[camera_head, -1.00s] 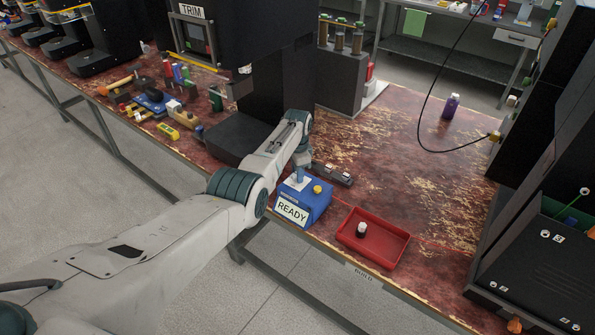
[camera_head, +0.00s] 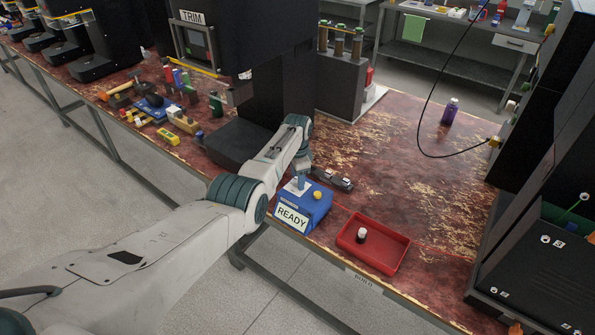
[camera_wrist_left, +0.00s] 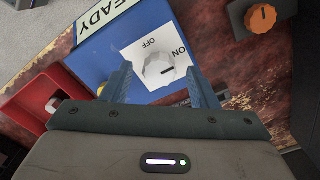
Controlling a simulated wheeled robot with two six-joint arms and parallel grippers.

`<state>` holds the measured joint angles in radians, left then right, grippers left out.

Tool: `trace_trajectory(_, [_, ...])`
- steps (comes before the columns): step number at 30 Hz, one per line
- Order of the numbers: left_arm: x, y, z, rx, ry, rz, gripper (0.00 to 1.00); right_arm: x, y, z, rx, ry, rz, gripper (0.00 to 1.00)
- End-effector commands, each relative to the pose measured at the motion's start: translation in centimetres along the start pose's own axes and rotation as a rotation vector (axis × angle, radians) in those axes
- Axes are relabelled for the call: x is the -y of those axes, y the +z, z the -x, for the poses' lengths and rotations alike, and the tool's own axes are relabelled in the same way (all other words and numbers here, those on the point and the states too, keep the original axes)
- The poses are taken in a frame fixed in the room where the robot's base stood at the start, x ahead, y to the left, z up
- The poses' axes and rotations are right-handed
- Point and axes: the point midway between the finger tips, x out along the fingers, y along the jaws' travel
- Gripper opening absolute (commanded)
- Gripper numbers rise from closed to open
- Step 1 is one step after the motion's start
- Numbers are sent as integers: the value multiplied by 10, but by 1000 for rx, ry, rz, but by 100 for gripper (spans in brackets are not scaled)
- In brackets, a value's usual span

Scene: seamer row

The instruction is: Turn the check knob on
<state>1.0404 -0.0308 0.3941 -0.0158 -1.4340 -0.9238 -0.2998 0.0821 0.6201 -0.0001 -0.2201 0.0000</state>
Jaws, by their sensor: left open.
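The check knob (camera_wrist_left: 158,69) is a round white knob on a white plate marked OFF and ON, on a blue box (camera_head: 316,209) with a READY sign. In the left wrist view its dark pointer line points right, near the ON side. My left gripper (camera_wrist_left: 163,84) is open, with one blue-grey finger on each side of the knob; I cannot tell whether they touch it. In the head view the left gripper (camera_head: 300,181) points down over the blue box, and the knob is hard to make out there. My right gripper is not in view.
A yellow button (camera_head: 318,195) is on the blue box. A red tray (camera_head: 392,258) holding a small white-topped item stands to its right. A dark box with an orange knob (camera_wrist_left: 261,18) is close by. A purple bottle (camera_head: 449,112) stands farther back.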

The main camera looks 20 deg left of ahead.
Motion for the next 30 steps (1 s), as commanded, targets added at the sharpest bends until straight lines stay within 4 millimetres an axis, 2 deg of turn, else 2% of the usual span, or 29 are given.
trace_trajectory(7, [0,0,31,-2,-3,0,54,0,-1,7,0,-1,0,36])
trace_trajectory(18, [1,-1,94,-2,-3,0,54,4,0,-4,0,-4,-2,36])
trace_trajectory(24, [0,0,106,0,-1,0,54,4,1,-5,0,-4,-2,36])
trace_trajectory(30, [0,0,107,0,-1,0,54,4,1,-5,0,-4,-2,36])
